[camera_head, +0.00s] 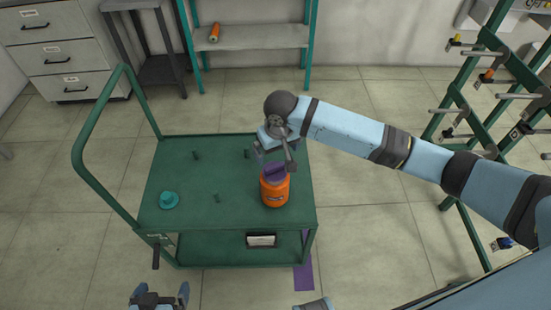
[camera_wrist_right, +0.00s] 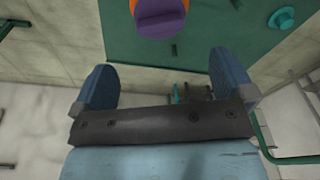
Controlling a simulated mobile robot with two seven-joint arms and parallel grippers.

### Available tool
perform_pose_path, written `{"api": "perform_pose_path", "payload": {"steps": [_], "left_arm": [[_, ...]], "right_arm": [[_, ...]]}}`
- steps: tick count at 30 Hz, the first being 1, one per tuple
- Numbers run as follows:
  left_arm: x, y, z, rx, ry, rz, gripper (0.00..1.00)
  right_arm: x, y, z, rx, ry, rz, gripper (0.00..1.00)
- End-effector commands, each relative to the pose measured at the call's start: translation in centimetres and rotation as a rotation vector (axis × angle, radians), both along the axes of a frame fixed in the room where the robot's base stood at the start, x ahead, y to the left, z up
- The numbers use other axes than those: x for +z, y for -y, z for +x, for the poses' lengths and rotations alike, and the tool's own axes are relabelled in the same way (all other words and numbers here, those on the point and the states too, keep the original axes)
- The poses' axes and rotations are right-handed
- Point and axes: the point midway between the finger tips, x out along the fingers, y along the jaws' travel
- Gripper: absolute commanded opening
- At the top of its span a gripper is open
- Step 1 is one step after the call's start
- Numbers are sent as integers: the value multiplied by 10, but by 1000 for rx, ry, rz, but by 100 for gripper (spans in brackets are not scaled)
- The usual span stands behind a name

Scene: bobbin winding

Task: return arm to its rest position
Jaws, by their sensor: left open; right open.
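An orange bobbin (camera_head: 274,191) with a purple top (camera_head: 275,170) stands upright on the right part of the green cart's top (camera_head: 230,221). The right wrist view shows its purple top (camera_wrist_right: 160,18) at the upper edge, beyond the fingertips. My right gripper (camera_head: 274,155) is just above and behind the bobbin in the head view. In the wrist view (camera_wrist_right: 170,82) its blue fingers are spread with nothing between them. My left gripper (camera_head: 160,290) is open and empty at the bottom edge, in front of the cart.
A teal knobbed disc (camera_head: 169,200) and several short pegs (camera_head: 217,198) are on the cart. The cart's handle (camera_head: 80,155) rises at left. A green rack with spindles (camera_head: 470,105) stands right. A back shelf (camera_head: 250,37) holds an orange spool (camera_head: 214,32). A purple strip (camera_head: 303,275) shows below the cart.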

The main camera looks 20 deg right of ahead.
Motion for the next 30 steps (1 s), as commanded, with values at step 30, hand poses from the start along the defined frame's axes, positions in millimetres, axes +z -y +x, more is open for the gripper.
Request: {"api": "perform_pose_path", "payload": {"steps": [30], "left_arm": [[3, 1, 0, 3, 1, -3, 100]], "right_arm": [[-52, -68, -75, 123, 272, 384, 100]]}}
